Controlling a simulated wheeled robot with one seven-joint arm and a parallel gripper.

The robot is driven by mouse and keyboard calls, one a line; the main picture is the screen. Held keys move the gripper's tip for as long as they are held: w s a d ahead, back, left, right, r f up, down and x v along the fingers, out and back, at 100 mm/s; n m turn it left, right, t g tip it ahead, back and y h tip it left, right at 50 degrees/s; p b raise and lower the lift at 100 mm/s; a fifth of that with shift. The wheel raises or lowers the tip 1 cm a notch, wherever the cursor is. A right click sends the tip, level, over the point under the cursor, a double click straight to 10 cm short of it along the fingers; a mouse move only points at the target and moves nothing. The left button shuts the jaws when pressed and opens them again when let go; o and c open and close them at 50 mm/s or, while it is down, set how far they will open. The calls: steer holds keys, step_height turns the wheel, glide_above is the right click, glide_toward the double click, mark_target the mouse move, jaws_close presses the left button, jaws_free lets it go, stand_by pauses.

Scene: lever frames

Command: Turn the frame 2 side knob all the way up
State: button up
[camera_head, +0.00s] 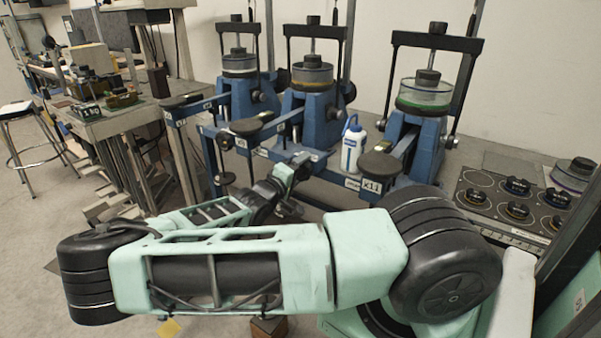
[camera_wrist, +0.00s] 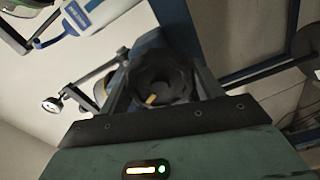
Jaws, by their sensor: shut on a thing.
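Three blue lever frames stand in a row in the head view: a left one (camera_head: 246,100), a middle one (camera_head: 312,112) and a right one (camera_head: 412,140). I cannot read which is marked 2. My gripper (camera_head: 299,163) reaches the lower front of the middle frame; my arm hides part of that area. In the wrist view my gripper (camera_wrist: 163,78) has one finger on each side of a round, black, lobed knob (camera_wrist: 165,72) and is shut on it. A small yellow mark (camera_wrist: 152,98) shows on the knob, low and left of its centre.
A white and blue wash bottle (camera_head: 352,148) stands between the middle and right frames; it also shows in the wrist view (camera_wrist: 85,18). A black panel with several dials (camera_head: 508,205) lies at the right. A cluttered bench (camera_head: 110,122) and a stool (camera_head: 18,110) are at the left.

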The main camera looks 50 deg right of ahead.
steer(key=shift+d+m, duration=0.15)
steer(key=shift+m, duration=0.65)
steer(key=o, duration=1.3)
steer(key=shift+d, duration=0.1)
steer(key=a, duration=0.6)
steer(key=shift+s+a, duration=0.1)
steer(key=shift+s, duration=0.15)
